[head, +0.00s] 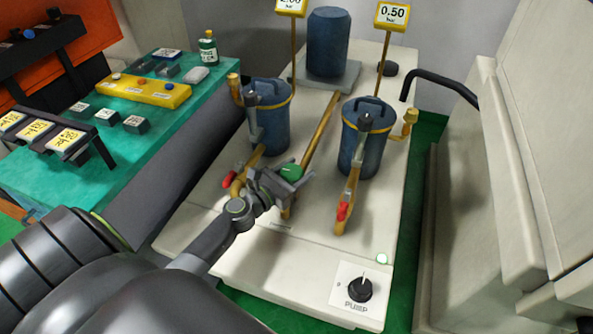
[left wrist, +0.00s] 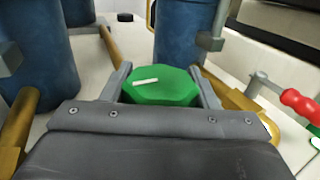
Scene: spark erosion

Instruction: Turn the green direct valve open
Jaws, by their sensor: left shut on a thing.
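The green direct valve (head: 291,171) is a green many-sided knob on the brass pipework between the two blue filter canisters. In the left wrist view the green valve (left wrist: 160,86) shows a short white mark on its top, slanting slightly up to the right. My left gripper (head: 284,180) is shut on the green valve, with one finger on each side of it. In the left wrist view the left gripper's fingers (left wrist: 162,88) flank the knob. The pipe under the valve is mostly hidden by the gripper. My right gripper is not in view.
Two blue canisters (head: 268,122) (head: 362,142) stand behind the valve. Red-handled levers (head: 229,180) (head: 342,211) sit on either side. A black pump knob (head: 360,290) is at the front right. A green-topped bench (head: 110,175) stands left.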

